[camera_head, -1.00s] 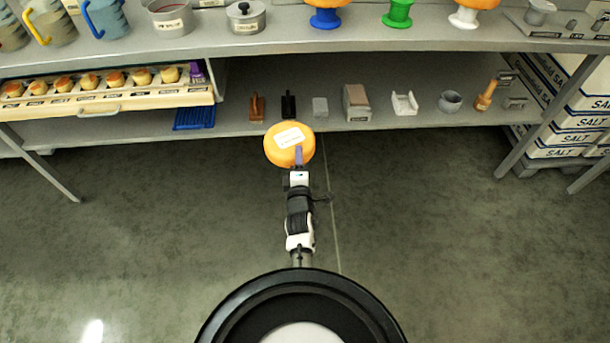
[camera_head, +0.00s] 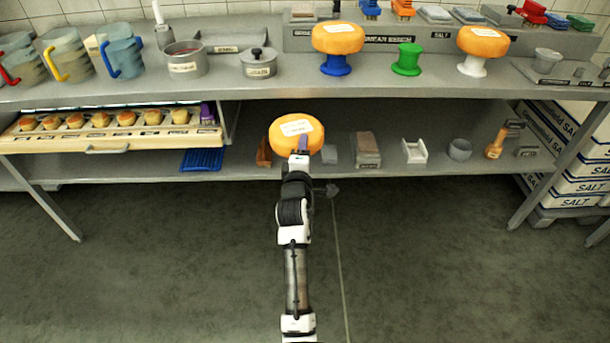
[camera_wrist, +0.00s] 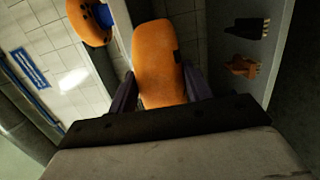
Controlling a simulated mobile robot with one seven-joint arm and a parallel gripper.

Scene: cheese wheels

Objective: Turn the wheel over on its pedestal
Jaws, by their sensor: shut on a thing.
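An orange cheese wheel (camera_head: 297,128) with a white label on its upper face is held in my gripper (camera_head: 302,146), out in front of the shelving. In the wrist view the wheel (camera_wrist: 160,58) stands between my two purple fingers, which are shut on it; a small dark patch shows on its edge. The green pedestal (camera_head: 407,60) on the bench top is empty. A second wheel (camera_head: 338,38) sits on the blue pedestal (camera_head: 336,66), and a third wheel (camera_head: 484,42) sits on the white pedestal (camera_head: 472,67).
The bench top (camera_head: 430,88) lies above and beyond the held wheel. A lower shelf (camera_head: 350,178) behind it carries several small tools. Pots and jugs stand at the left of the bench. A drawer of small cheeses (camera_head: 110,135) is at left; salt boxes (camera_head: 585,165) are at right.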

